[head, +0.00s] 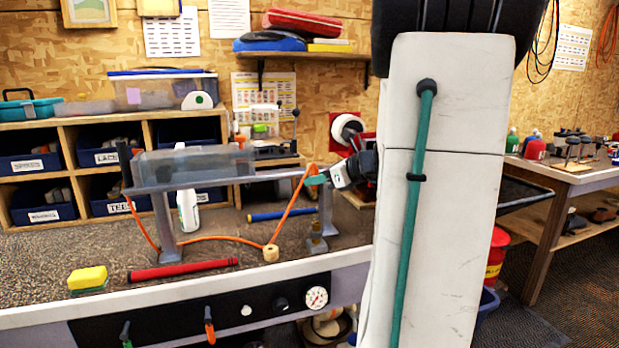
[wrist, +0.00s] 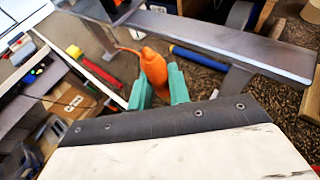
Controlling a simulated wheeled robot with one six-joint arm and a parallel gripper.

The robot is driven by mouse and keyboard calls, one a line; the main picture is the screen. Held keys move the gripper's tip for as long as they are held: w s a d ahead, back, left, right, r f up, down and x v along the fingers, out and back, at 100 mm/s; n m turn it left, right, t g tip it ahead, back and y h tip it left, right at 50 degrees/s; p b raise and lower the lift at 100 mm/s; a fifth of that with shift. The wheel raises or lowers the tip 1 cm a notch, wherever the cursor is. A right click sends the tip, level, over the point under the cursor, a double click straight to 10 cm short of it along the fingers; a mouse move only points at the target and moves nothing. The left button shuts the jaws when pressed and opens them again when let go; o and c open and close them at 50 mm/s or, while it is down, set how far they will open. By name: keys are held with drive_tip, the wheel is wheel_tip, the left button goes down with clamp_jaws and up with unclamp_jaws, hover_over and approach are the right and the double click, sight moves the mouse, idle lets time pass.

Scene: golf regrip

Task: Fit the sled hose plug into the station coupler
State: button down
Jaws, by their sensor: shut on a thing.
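My gripper (head: 318,180) has green fingers and is at the right end of the grey rail, beside the rail. In the wrist view its two fingers (wrist: 158,84) are closed on the orange plug (wrist: 152,64) of the hose. The orange hose (head: 287,215) runs from the plug down to the bench, and on left along it to the sled rail. The clear sled housing (head: 190,163) sits on the rail. A small brass-coloured fitting (head: 316,240), which looks like the station coupler, stands on the bench below my gripper, apart from the plug. The plug's tip is hard to see in the head view.
The rail (head: 230,181) stands on grey legs. A wooden weight (head: 271,253) sits by the hose. A blue grip (head: 280,214), a red grip (head: 183,269), a yellow sponge (head: 88,278) and a white bottle (head: 188,210) are on the bench. The front right of the bench is fairly clear.

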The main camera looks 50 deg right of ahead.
drive_tip(key=shift+s+d, duration=0.15)
drive_tip(key=shift+s+f, duration=0.1)
drive_tip(key=shift+f, duration=2.85)
drive_tip(key=shift+f, duration=1.6)
drive_tip(key=c, duration=1.2)
unclamp_jaws()
drive_tip(key=shift+c, duration=0.2)
drive_tip(key=v, duration=0.8)
